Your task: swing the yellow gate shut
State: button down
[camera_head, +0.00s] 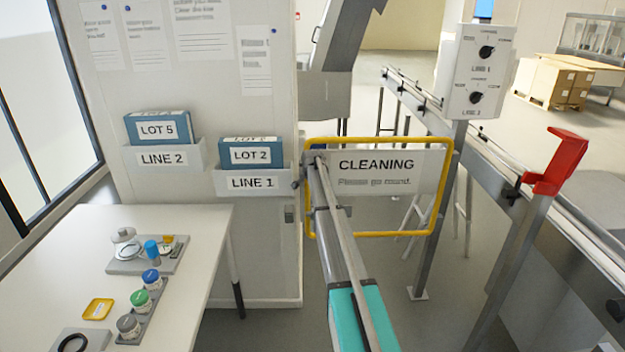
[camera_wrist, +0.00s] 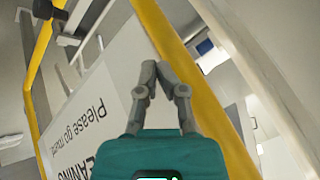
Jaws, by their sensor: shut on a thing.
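The yellow gate (camera_head: 446,185) is a rounded tubular frame with a white sign panel (camera_head: 376,165) reading "CLEANING, Please go round". In the head view it stands between the white wall's right edge and the conveyor legs. My gripper (camera_head: 319,160) reaches to the gate's upper left part, and my arm hides some of the left side of the panel. In the wrist view, the closed fingers (camera_wrist: 157,68) meet at the yellow bar (camera_wrist: 205,95) beside the sign. The exact contact is partly hidden by the fingers.
A conveyor (camera_head: 480,165) runs along the right, with a red bracket (camera_head: 560,165) and a control box (camera_head: 478,70). Grey floor shows below the gate.

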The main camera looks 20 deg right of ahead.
jog(key=shift+s+a+r+p, duration=0.55)
jog(key=shift+a+r+p, duration=0.25)
jog(key=shift+r, duration=0.1)
jog(key=shift+s+a+r+p, duration=0.55)
jog(key=shift+a+r+p, duration=0.15)
jog(key=shift+r, duration=0.2)
jog(key=s+a+n+g, duration=0.2)
jog(key=s+a+n, duration=0.2)
jog(key=s+a, duration=0.5)
jog(key=s+a+n+g+y+p, duration=0.1)
jog(key=s+a+n, duration=0.3)
jog(key=s, duration=2.1)
jog(key=s+a+f+n+g+y+p, duration=0.1)
jog(key=s+a+n+g, duration=0.3)
jog(key=s+a, duration=1.1)
jog(key=shift+s+a+n, duration=0.2)
jog(key=shift+s+n, duration=0.1)
jog(key=shift+s, duration=0.65)
